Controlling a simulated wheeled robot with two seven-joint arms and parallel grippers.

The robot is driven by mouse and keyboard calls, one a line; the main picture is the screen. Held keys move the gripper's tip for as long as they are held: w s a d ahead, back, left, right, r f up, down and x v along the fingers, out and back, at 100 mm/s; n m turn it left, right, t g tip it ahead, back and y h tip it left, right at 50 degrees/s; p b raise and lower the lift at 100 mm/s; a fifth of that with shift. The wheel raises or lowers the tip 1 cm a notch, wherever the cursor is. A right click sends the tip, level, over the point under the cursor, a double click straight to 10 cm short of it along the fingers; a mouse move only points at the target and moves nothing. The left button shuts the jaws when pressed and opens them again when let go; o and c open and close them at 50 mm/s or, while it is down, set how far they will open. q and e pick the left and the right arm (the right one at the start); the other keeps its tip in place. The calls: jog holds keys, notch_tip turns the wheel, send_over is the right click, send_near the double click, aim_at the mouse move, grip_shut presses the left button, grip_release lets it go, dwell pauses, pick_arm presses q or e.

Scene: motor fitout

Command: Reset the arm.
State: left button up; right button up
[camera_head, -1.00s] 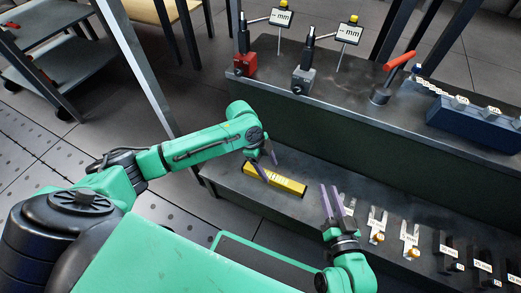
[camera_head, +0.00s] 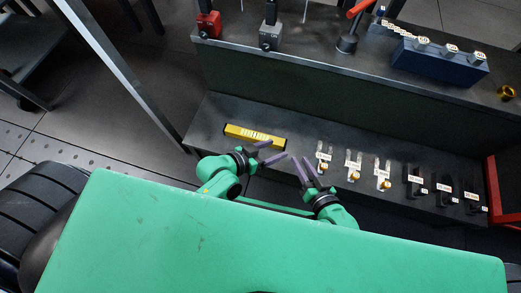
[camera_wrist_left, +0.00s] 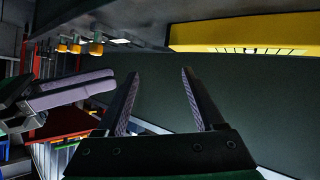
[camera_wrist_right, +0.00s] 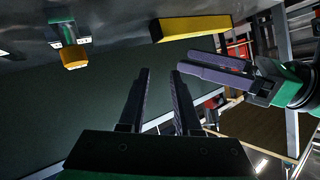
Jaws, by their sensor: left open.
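My left gripper (camera_head: 270,152) is in front of the lower shelf, just below the yellow level (camera_head: 255,135) in the head view. Its two fingers stand apart with nothing between them in the left wrist view (camera_wrist_left: 160,100). My right gripper (camera_head: 303,172) is close to its right, fingers pointing up and left. In the right wrist view its fingers (camera_wrist_right: 160,100) are apart and empty. The yellow level lies on the shelf, apart from both grippers. Both forearms are mostly hidden behind my green body.
The lower shelf (camera_head: 215,115) holds several clear pieces with orange knobs (camera_head: 353,165) and several black blocks (camera_head: 445,188). The upper shelf carries a red base (camera_head: 208,25), a grey base (camera_head: 270,35) and a blue block (camera_head: 440,62). A red frame (camera_head: 493,185) stands at right.

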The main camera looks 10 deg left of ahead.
pick_arm(q)
jog(key=s+a+n+t, duration=0.1)
jog(key=n, duration=0.1)
jog(key=s+a+r+n+t+y, duration=0.1)
jog(key=s+n, duration=0.1)
jog(key=shift+s+a+y, duration=0.1)
jog(key=shift+a+y, duration=0.2)
jog(key=shift+a, duration=0.05)
jog(key=s+a+r+g+y+p, duration=0.3)
jog(key=s+a+p, duration=0.7)
jog(key=p, duration=1)
jog(key=s+a+r+g+y+p, duration=0.4)
jog(key=s+a+g+p, duration=0.3)
jog(key=p, duration=1.3)
jog(key=s+a, duration=0.3)
jog(key=s, duration=0.1)
jog(key=shift+s+r+m, duration=0.25)
jog(key=shift+s+m, duration=0.15)
pick_arm(e)
jog(key=s+d+r+g+h, duration=0.3)
jog(key=s+d+g, duration=0.2)
jog(key=s+d, duration=0.5)
jog(key=s+d+r+g+h, duration=0.4)
jog(key=s+d+g, duration=0.1)
jog(key=s+d, duration=0.5)
jog(key=shift+s+r+n, duration=0.25)
jog(key=shift+s+n, duration=0.15)
jog(key=shift+s, duration=0.5)
